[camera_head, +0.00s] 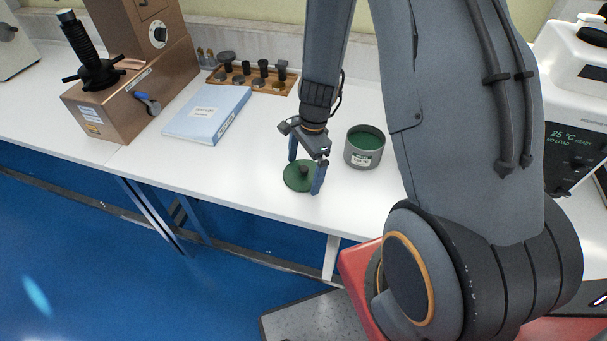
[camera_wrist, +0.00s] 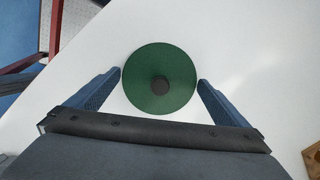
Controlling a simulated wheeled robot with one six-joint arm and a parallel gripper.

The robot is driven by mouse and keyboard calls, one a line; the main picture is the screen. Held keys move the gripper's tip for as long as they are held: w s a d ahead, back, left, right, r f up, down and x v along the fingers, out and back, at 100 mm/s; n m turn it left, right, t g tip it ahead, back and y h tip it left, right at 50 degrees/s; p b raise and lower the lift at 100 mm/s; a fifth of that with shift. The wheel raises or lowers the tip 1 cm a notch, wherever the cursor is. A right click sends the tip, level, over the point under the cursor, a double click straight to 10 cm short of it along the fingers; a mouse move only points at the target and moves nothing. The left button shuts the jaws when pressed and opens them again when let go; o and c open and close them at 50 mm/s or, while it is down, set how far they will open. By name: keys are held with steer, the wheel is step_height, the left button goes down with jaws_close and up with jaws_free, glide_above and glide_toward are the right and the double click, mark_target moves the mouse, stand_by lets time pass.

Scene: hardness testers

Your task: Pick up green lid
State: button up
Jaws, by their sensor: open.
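The green lid (camera_head: 293,178) is a flat round disc with a dark knob in its middle, lying on the white table near the front edge. It also shows in the wrist view (camera_wrist: 145,97), with its knob near the picture's centre. My gripper (camera_head: 305,175) is open over the lid, pointing down. In the wrist view its two blue fingers (camera_wrist: 160,84) stand to either side of the lid. I cannot tell whether the fingers touch the lid or how far above the table they are.
A grey pot with green inside (camera_head: 363,156) stands just right of my gripper. A blue binder (camera_head: 207,113) and a wooden rack of dark parts (camera_head: 253,88) lie behind to the left. A brown tester (camera_head: 125,110) is at far left, a white instrument (camera_head: 572,95) at right.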

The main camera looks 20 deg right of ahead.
steer(key=c, duration=0.7)
steer(key=shift+r, duration=0.1)
steer(key=shift+c, duration=0.2)
